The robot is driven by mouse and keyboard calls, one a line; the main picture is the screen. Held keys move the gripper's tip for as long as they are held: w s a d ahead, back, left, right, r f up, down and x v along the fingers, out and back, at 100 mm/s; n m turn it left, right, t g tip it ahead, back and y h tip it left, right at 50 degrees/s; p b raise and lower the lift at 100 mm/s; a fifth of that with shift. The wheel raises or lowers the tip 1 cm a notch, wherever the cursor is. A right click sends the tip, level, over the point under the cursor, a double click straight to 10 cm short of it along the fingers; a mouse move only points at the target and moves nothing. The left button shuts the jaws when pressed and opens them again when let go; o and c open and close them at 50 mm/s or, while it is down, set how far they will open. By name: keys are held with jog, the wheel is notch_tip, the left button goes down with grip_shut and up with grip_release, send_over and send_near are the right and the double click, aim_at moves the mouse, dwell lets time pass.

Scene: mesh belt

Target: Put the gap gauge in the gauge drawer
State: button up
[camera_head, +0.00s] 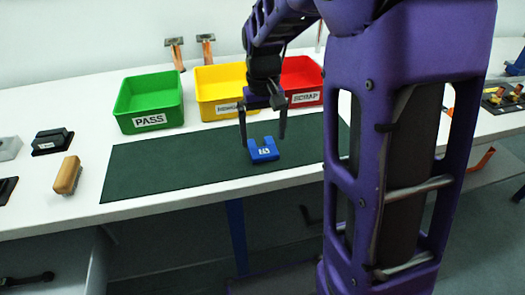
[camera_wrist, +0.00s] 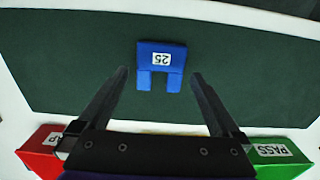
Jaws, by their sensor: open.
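The blue U-shaped gap gauge (camera_head: 264,154), with a white label reading 25, lies flat on the dark green mat (camera_head: 165,165) near its front edge. In the wrist view the gauge (camera_wrist: 160,52) sits centred ahead of the fingers, its two prongs facing my gripper. My gripper (camera_head: 263,141) points down above the gauge, open and empty. In the wrist view its fingers (camera_wrist: 160,74) are spread wider than the gauge and do not visibly touch it. A grey drawer (camera_head: 50,255) with a black handle is partly visible under the table at the lower left, seemingly pulled out.
Green PASS (camera_head: 150,120), yellow (camera_head: 218,112) and red SCRAP (camera_head: 305,98) bins stand behind the mat. A wooden-handled brush-like item (camera_head: 67,175) and dark blocks (camera_head: 52,141) lie left of the mat. My arm hides the table's right part. The mat around the gauge is clear.

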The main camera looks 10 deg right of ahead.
aim_at(263, 148)
jog(key=shift+f, duration=1.7)
jog(key=shift+c, duration=0.3)
